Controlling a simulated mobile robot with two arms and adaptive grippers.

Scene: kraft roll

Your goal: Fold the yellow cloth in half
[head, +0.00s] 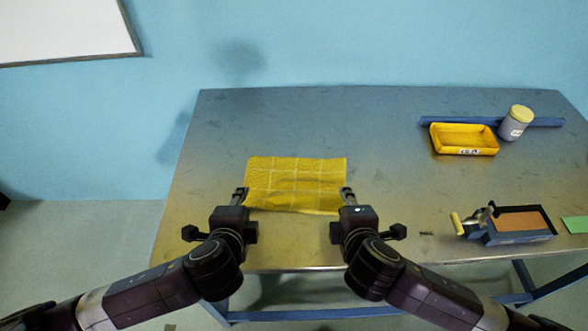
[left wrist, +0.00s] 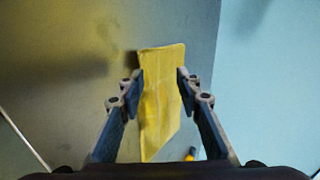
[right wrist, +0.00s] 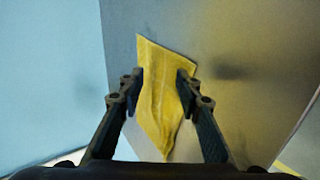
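The yellow cloth (head: 296,180), with a pale grid of lines, lies spread on the metal table, its near edge slightly wavy. My left gripper (head: 240,196) is at its near left corner and my right gripper (head: 347,194) at its near right corner. In the left wrist view, the fingers of the left gripper (left wrist: 158,82) stand apart with cloth (left wrist: 162,110) showing between them. In the right wrist view, the fingers of the right gripper (right wrist: 158,82) also stand apart on either side of the cloth (right wrist: 160,105). Whether the fingertips touch the cloth is unclear.
On the right of the table (head: 300,118) are a yellow bin (head: 463,140), a grey jar with a yellow lid (head: 516,122), a blue bar (head: 440,122) and a dark tray with an orange-brown surface (head: 522,222). A green piece (head: 576,224) lies at the right edge. The table beyond the cloth is clear.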

